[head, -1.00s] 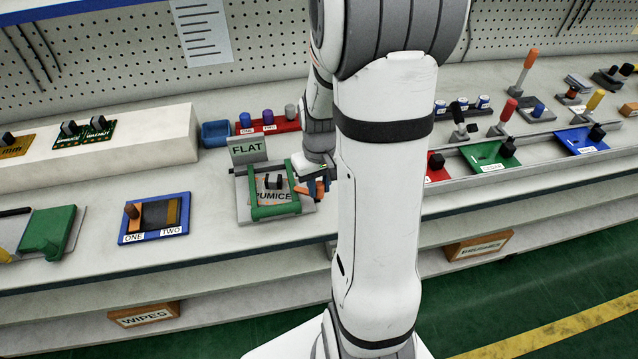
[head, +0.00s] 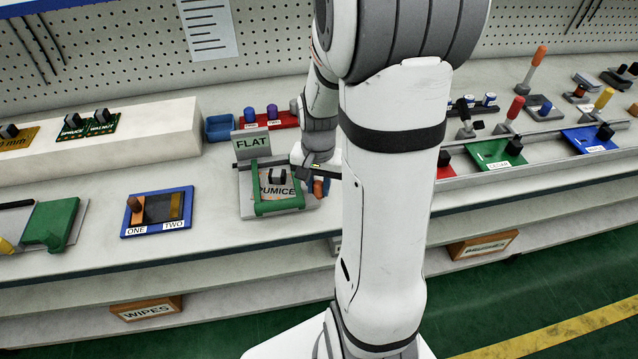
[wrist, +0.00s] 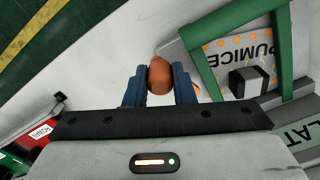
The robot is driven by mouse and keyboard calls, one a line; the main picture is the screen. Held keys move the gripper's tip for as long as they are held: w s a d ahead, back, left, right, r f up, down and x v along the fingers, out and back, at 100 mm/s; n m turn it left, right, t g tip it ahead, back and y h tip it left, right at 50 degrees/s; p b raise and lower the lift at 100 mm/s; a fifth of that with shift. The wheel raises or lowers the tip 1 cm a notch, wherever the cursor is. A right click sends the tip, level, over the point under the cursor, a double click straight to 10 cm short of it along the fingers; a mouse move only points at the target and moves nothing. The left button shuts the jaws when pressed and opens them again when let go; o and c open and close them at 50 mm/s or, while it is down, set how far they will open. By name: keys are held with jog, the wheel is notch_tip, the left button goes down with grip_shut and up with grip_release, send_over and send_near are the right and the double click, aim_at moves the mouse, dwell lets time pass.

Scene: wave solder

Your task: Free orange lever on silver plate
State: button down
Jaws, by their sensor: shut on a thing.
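The orange lever (head: 318,188) is at the right edge of the silver plate (head: 246,190) in the head view, partly hidden by my gripper and arm. In the wrist view, the lever's rounded orange end (wrist: 160,78) sits between the two blue fingers of my gripper (wrist: 159,72), which is shut on it. The silver plate (wrist: 182,55) lies to the right of the fingers there. A green frame (head: 279,206) on the plate surrounds a card marked PUMICE (head: 276,190) with a dark block (head: 278,177) on it. The lever's base is hidden.
A FLAT sign (head: 250,142) stands behind the plate. A blue bin (head: 220,127) and a red rack (head: 284,120) are further back. A blue ONE/TWO fixture (head: 157,212) lies to the left, with bare bench between. The bench's front edge is close.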

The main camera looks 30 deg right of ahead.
aim_at(318, 182)
dwell(0.4)
jog(key=c, duration=1.2)
grip_release()
notch_tip(318, 182, up, 8)
jog(key=shift+f+p, duration=0.1)
jog(key=shift+p, duration=0.2)
